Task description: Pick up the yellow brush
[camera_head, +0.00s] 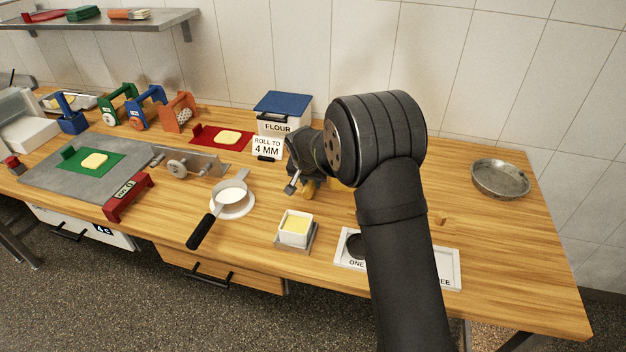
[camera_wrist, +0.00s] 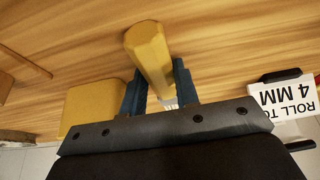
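The yellow brush shows in the wrist view as a faceted yellow handle (camera_wrist: 148,50) that runs between the two blue fingers of my gripper (camera_wrist: 160,92). A wider yellow block (camera_wrist: 90,105) lies just left of the left finger; I cannot tell if it is part of the brush. The fingers stand apart on either side of the handle, very close to it; I cannot tell whether they press on it. In the head view a bit of yellow (camera_head: 309,191) shows below my gripper (camera_head: 296,180), low over the table; my arm hides much around it.
The "ROLL TO 4 MM" sign (camera_head: 267,148) and flour bin (camera_head: 282,113) stand behind my gripper.

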